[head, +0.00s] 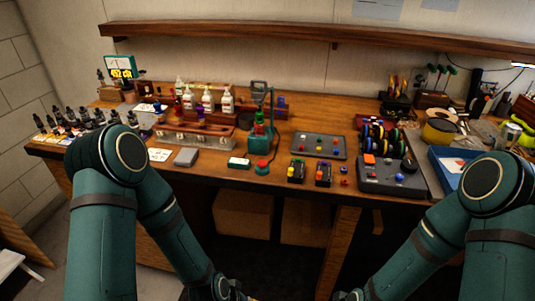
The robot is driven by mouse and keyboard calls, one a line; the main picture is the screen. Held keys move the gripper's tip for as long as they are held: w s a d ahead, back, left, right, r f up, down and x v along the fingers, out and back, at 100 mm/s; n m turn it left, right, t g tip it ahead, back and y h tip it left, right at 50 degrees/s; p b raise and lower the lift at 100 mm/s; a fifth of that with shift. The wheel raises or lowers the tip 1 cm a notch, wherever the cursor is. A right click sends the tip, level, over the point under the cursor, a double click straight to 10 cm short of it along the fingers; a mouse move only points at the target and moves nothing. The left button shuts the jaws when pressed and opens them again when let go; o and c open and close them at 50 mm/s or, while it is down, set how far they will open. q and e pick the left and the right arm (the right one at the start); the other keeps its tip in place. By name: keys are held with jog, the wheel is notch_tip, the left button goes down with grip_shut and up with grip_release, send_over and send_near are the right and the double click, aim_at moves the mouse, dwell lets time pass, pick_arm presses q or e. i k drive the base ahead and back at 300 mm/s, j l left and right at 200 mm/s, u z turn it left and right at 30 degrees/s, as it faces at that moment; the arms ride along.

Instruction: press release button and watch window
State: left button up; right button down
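I cannot tell for sure which part is the release button or the window.
A grey tray with coloured knobs (319,145) lies mid-bench. White bottles (208,99) and several black bottles crowd the left. A green stand (260,132) rises behind the front row. A blue tray (455,165) and tools fill the right. A wooden shelf (300,37) runs above.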

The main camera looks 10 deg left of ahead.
aim_at(262, 163)
jog(key=i+j, duration=0.15)
jog(key=j, duration=0.15)
jog(key=i+j+z, duration=0.1)
jog(key=j, duration=0.2)
jog(key=i+j, duration=0.2)
jog(key=j, duration=0.15)
jog(key=i+j, duration=0.15)
jog(key=j, duration=0.15)
jog(key=i+j+z, duration=0.1)
jog(key=j, duration=0.25)
